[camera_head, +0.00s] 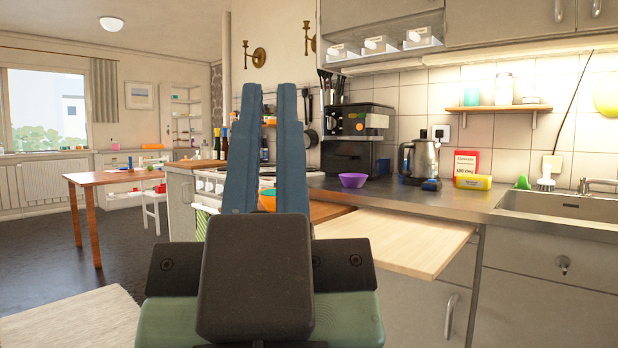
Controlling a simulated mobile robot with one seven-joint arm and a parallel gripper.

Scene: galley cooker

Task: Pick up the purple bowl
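The purple bowl (353,180) is small and stands upright on the dark counter, in front of the black coffee machine and left of the kettle. My gripper (270,92) points forward and up in the middle of the view, with two blue-grey fingers. The fingers are apart with a gap between them, and nothing is held in that gap. The gripper is to the left of the bowl and nearer to the camera, not touching it. The bowl is in plain view.
A pale wooden board (400,240) juts out at the counter front. An orange bowl (267,200) shows partly behind my fingers. A sink (560,205) is at right.

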